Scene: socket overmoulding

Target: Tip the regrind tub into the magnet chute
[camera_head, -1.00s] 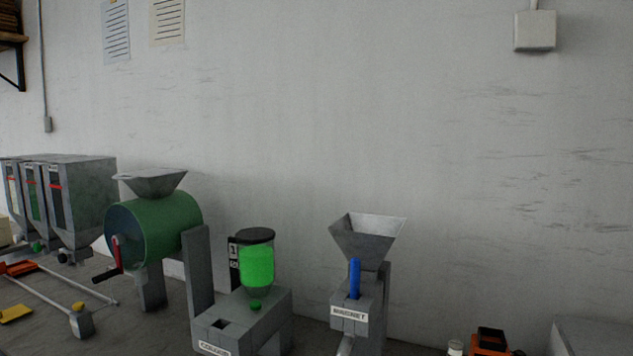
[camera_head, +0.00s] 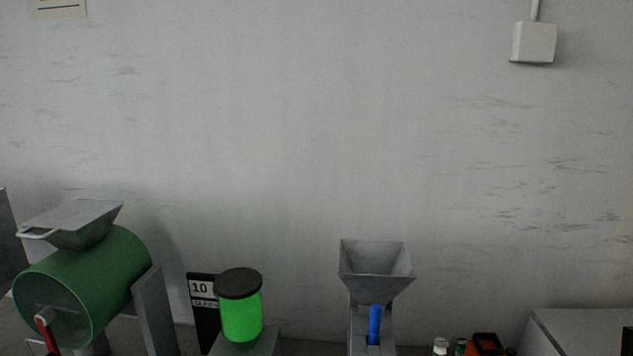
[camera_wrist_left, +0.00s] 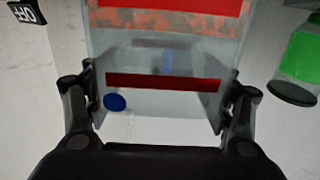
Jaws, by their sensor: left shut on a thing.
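The magnet chute shows in the head view as a grey open hopper (camera_head: 376,272) with a blue handle (camera_head: 375,322) in front of its stand. In the left wrist view my left gripper (camera_wrist_left: 160,105) is shut on a clear tub (camera_wrist_left: 185,108), one finger at each side. The tub has red bands and a blue round spot. Orange and grey speckled regrind (camera_wrist_left: 165,22) shows through its wall near the top of the picture. A faint blue shape shows through the tub. Neither gripper is in the head view.
A green drum (camera_head: 85,285) with a grey hopper stands at the left. A bright green canister (camera_head: 241,315) with a black lid stands left of the chute; it also shows in the wrist view (camera_wrist_left: 303,55). Small items and a grey box (camera_head: 580,330) are at the right.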

